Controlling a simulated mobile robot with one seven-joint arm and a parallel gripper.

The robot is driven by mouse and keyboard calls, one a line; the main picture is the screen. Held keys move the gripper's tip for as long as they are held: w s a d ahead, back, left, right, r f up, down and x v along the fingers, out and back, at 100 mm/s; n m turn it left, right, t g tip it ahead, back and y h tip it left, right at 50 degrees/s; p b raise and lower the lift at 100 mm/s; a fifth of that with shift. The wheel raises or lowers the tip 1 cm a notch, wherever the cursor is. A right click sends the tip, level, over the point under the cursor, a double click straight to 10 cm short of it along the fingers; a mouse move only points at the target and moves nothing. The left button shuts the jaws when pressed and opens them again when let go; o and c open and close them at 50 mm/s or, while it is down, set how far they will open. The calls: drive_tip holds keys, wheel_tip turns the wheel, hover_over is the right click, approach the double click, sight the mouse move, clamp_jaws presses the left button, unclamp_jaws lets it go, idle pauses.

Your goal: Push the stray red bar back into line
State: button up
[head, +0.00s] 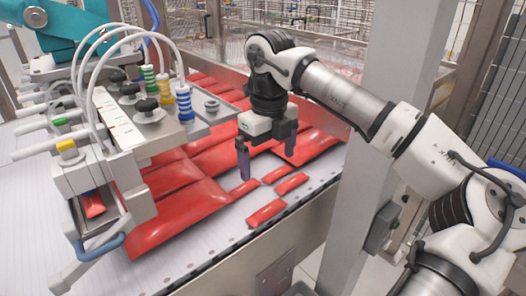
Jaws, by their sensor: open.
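Several small red bars lie on the white belt below and in front of my gripper. One bar (265,213) lies closest to the belt's near edge, apart from the others. Another bar (291,183) lies farther right, with a bar (277,174) just behind it. A further bar (240,187) lies to the left, beside the large red packs. Which one is the stray is not certain from this view. My gripper (267,162) points down above the belt, its two dark fingers spread wide apart with nothing between them. Its left fingertip is close above or behind the left bar; contact cannot be told.
Large red packs (185,213) cover much of the white belt (190,262). A vacuum picker head (135,125) with hoses and coloured bellows stands at left. A grey post (375,130) rises at right, in front of the belt. Bare belt shows around the nearest bar.

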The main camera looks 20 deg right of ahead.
sight(267, 209)
wheel_tip(267, 209, down, 14)
drive_tip(key=shift+r+p, duration=0.1)
drive_tip(key=shift+p, duration=1.15)
drive_tip(key=shift+c, duration=0.4)
drive_tip(key=shift+w+a, duration=0.1)
drive_tip(key=c, duration=0.7)
